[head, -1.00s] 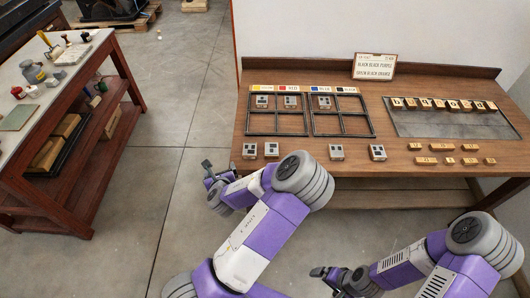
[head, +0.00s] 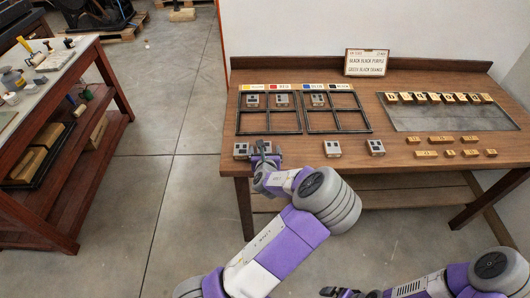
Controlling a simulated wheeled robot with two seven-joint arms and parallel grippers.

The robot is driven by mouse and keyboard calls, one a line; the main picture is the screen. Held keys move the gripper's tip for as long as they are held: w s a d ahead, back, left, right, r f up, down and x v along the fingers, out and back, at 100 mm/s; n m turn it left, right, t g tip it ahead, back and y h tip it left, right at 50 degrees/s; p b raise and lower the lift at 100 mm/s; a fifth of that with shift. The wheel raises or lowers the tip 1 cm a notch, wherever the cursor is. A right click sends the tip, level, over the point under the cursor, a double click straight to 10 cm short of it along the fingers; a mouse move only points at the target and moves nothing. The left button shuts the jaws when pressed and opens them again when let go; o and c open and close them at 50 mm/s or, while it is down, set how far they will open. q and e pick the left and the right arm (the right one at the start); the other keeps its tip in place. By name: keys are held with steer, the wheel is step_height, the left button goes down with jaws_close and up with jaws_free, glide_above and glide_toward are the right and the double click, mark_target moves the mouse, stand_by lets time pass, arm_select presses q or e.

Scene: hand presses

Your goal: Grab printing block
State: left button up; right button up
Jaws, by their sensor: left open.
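Small grey printing blocks with dark marks stand along the table's front edge: one at the left end (head: 241,150), one further right (head: 332,149) and one beyond it (head: 376,147). My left gripper (head: 263,149) is open at the table's front edge, just right of the left-end block. It covers the spot of the second block, which is mostly hidden, and I cannot tell whether the fingers are around it. More grey blocks sit in the tray's upper cells, such as one at the left (head: 252,101). My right gripper (head: 338,292) is low at the bottom edge, below the table, its jaws unclear.
The wooden table (head: 300,76) bears a dark divided tray (head: 337,131) with colour labels, and a sign (head: 367,63) at the back. Wooden blocks (head: 427,154) lie at the right, near a grey plate (head: 400,118). A second bench (head: 97,70) stands left, with clear floor between.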

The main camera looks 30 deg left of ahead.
arm_select(q)
steer(key=shift+w+a+f, duration=0.3)
steer(key=shift+w+a, duration=0.1)
steer(key=shift+w, duration=0.1)
steer(key=shift+r, duration=0.1)
steer(key=c, duration=1.1)
